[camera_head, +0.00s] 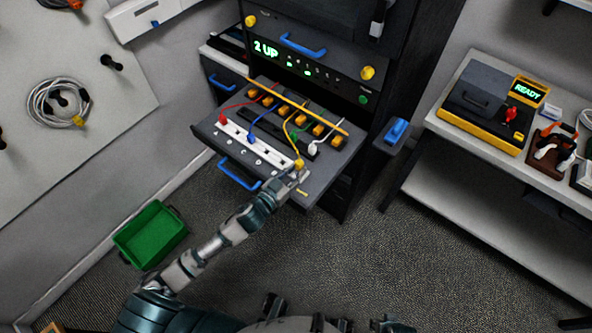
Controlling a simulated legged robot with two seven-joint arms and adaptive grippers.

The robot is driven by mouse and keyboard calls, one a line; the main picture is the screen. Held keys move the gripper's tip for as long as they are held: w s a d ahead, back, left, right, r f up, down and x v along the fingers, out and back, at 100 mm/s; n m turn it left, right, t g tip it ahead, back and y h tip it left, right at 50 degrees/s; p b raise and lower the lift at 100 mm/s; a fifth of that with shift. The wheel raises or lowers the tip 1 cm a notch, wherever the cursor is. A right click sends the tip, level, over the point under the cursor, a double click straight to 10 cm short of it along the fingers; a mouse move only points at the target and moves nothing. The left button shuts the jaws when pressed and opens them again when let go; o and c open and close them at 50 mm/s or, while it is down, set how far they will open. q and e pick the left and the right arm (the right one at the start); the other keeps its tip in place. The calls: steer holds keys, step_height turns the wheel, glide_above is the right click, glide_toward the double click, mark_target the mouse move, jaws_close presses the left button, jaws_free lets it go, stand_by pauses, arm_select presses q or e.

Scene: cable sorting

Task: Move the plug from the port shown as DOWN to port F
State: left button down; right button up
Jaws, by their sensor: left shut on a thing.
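A pulled-out tray (318,188) holds a white port strip (238,133) with small round marks along its front. A red plug (222,119) stands at the strip's left end and a blue plug (251,137) stands right of it. A yellow plug (299,164) on a yellow cable is at the strip's right end. My left gripper (298,176) is shut on the yellow plug; the fingers partly hide it, and I cannot tell whether it is seated. A white plug (313,148) and a green one sit farther back. The display (266,49) reads "2 UP". Port letters are too small to read. My right gripper is not in view.
A blue handle (238,174) is on the tray front. A green bin (150,235) stands on the floor at left. A bench (455,180) with a "READY" device (529,91) is at right.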

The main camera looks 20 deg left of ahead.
arm_select(q)
steer(key=shift+f, duration=1.1)
stand_by(1.1)
steer(key=shift+r, duration=0.35)
steer(key=shift+r+p, duration=0.3)
steer(key=shift+p, duration=0.05)
steer(key=shift+r+p, duration=0.45)
steer(key=shift+r+p, duration=0.15)
steer(key=shift+p, duration=0.45)
stand_by(1.4)
steer(key=shift+f+b, duration=0.3)
steer(key=shift+f, duration=0.85)
stand_by(1.5)
